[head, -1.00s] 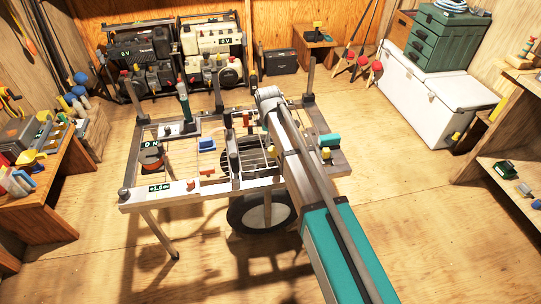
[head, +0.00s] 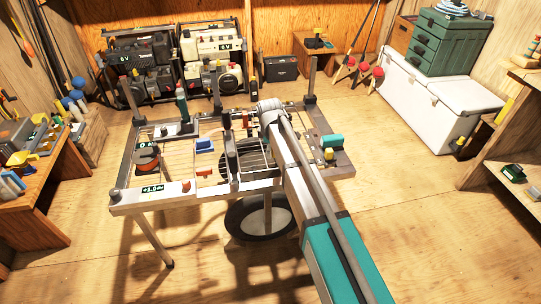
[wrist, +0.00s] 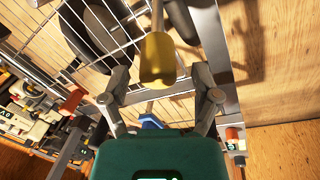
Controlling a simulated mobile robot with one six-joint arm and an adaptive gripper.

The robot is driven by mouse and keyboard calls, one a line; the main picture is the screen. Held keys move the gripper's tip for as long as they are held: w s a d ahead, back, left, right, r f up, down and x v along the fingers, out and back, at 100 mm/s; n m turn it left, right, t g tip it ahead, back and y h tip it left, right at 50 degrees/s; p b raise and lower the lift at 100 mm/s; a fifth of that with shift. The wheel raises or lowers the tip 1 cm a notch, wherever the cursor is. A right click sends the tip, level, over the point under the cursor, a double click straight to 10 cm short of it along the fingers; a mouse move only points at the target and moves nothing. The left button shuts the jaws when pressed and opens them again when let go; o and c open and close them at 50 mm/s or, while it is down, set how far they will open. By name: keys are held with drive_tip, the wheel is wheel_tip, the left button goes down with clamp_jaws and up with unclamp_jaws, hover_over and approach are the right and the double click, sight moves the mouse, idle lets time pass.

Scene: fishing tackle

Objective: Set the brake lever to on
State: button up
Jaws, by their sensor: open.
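In the wrist view a yellow-gripped lever (wrist: 157,60) on a pale rod points down the picture toward my palm; it looks like the brake lever. My gripper (wrist: 160,78) is open, with one finger on each side of the yellow grip and gaps showing beside it. I cannot tell the lever's on or off setting; no such marking is readable. In the head view my arm reaches over the metal-framed cart (head: 175,196), and my fingers and the lever are hidden or too small to make out there.
A wire grate and a dark wheel (wrist: 95,35) lie beyond the lever in the wrist view. The cart carries uprights, a blue block (head: 204,145) and a teal block (head: 331,141). Generators (head: 215,55) stand behind. The floor right of the cart is clear.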

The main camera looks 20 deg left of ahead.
drive_tip(key=shift+w+f+b, duration=0.1)
drive_tip(key=shift+f+b, duration=0.5)
drive_tip(key=shift+f, duration=0.3)
clamp_jaws()
drive_tip(key=shift+a, duration=0.35)
drive_tip(key=shift+d, duration=0.2)
